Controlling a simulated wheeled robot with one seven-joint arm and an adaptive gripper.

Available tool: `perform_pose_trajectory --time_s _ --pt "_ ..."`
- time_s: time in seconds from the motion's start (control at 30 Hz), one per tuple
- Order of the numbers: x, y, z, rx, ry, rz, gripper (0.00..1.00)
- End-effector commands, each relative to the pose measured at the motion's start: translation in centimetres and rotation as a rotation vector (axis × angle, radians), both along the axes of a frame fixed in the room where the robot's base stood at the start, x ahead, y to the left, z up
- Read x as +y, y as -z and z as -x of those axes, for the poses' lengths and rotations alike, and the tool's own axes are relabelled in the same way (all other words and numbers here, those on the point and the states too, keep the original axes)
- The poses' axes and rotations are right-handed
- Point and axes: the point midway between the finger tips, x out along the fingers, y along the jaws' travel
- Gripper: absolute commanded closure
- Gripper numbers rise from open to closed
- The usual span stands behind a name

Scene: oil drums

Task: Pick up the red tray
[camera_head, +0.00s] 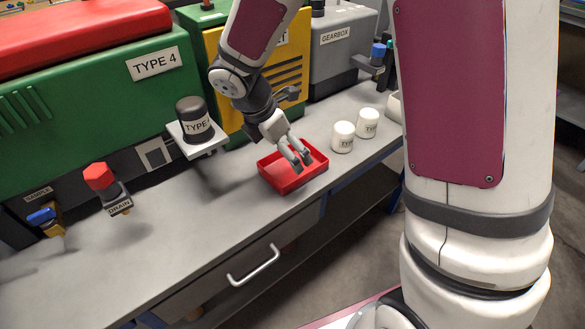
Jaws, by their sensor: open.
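The red tray (286,186) is a small, shallow open box on the grey workbench, right of the middle of the bench. My gripper (301,160) points down over the tray's right part, with its fingers apart. The fingertips are at or just above the tray's inside; I cannot tell whether they touch it. My gripper hides part of the tray's far side. Nothing is visible inside the tray.
Two white labelled jars (343,137) (367,123) stand right of the tray. A dark canister (194,119) sits on a white shelf to the left. A red drain knob (99,176) and machines line the back. The bench's front left is clear.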

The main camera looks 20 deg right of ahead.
Motion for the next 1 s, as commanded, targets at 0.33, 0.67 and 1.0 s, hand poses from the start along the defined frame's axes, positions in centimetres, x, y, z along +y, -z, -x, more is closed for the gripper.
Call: perform_pose_trajectory --time_s 0.33,0.67,1.0 --pt "-1.0 2.1 -0.4 0.0 0.002 -0.001 0.0" --pt "-2.9 5.8 -1.1 0.001 0.001 -0.001 0.0" --pt "-2.9 5.8 -1.2 0.0 0.001 -0.001 0.27"
